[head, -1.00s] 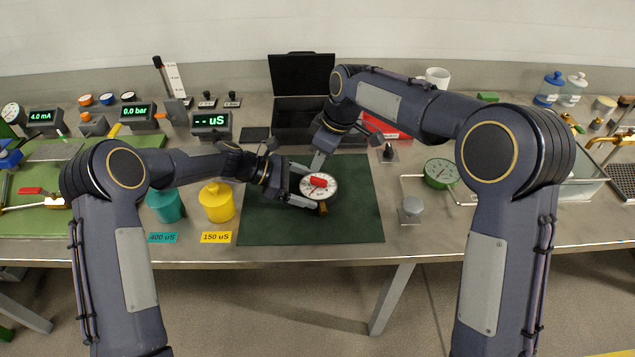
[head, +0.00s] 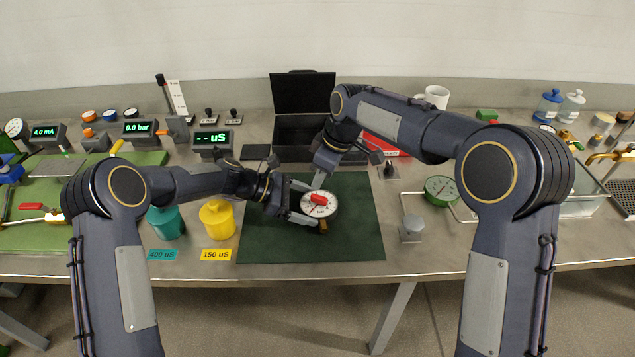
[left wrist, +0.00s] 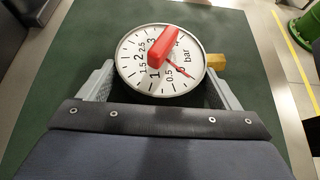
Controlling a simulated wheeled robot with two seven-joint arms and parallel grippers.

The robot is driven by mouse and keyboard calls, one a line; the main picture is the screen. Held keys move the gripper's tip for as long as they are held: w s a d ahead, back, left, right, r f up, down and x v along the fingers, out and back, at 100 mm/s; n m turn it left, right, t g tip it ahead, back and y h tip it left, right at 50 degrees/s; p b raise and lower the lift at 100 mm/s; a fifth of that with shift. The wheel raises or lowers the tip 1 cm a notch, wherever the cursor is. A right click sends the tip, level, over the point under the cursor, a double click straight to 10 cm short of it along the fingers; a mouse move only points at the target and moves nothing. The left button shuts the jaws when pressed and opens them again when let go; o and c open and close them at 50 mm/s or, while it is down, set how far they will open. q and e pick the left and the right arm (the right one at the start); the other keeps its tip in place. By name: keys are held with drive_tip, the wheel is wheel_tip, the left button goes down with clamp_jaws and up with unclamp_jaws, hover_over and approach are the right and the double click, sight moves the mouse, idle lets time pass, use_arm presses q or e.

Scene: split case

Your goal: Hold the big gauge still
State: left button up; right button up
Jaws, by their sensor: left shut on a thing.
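The big gauge (head: 327,211) has a round white dial with a red needle and a brass stem. It lies face up on the dark green mat (head: 350,240). A red bar (head: 318,198) sits across its dial; in the left wrist view the bar (left wrist: 163,47) covers part of the scale. My left gripper (head: 309,205) is shut on the gauge, with one finger at each side of the case, as the left wrist view (left wrist: 160,82) also shows. My right gripper (head: 319,179) points down just behind the gauge; its jaw opening is not clear.
An open black case (head: 300,92) stands behind the mat. Teal (head: 165,222) and yellow (head: 217,219) pots stand left of the mat. The mat's front part is clear.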

use_arm(q)
drive_tip(key=shift+a+f, duration=0.1)
drive_tip(key=shift+f, duration=0.2)
idle(0.4)
drive_tip(key=o, duration=0.8)
drive_tip(key=shift+o, duration=1)
drive_tip(key=shift+r, duration=0.15)
drive_tip(key=shift+b+v, duration=0.35)
drive_tip(key=shift+v, duration=4.1)
use_arm(e)
drive_tip(key=shift+f, duration=0.4)
